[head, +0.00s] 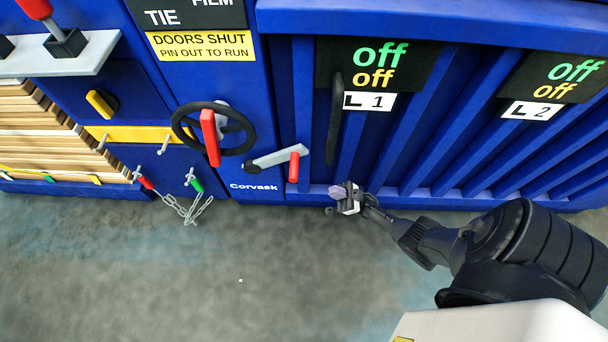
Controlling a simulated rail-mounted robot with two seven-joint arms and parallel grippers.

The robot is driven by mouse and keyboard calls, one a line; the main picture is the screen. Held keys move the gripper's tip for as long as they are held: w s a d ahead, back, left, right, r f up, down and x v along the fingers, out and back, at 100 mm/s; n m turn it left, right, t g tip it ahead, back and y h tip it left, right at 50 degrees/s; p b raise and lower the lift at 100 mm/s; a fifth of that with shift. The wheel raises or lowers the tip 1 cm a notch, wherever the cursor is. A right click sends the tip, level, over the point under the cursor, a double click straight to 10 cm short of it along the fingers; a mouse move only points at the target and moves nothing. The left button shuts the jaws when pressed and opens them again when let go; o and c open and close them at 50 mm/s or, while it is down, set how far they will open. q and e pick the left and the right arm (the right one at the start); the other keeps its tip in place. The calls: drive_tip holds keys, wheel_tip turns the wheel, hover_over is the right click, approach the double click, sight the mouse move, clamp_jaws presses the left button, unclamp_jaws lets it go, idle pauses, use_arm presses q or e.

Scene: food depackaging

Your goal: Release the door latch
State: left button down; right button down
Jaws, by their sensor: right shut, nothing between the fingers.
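A grey lever with a red grip (293,167) sits low on the blue machine front, angled slightly upward to the right. To its left is a black handwheel (178,125) with a red handle (210,138) across it. Which of these is the door latch is not labelled. My right gripper (341,194) is at the machine's lower edge, right of and below the red grip and apart from it. It is shut and empty, with a purplish patch at its tip. My left gripper is not in view.
A black vertical handle (334,118) stands on the ribbed door, above my right gripper. Pins on a chain (187,208) hang at lower left, beside stacked cardboard (50,135). A grey shelf (60,58) juts out at upper left. The floor (240,280) in front is clear.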

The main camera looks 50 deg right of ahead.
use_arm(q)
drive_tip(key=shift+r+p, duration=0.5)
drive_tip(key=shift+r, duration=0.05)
use_arm(e)
drive_tip(key=x, duration=1.4)
drive_tip(key=shift+r, duration=0.1)
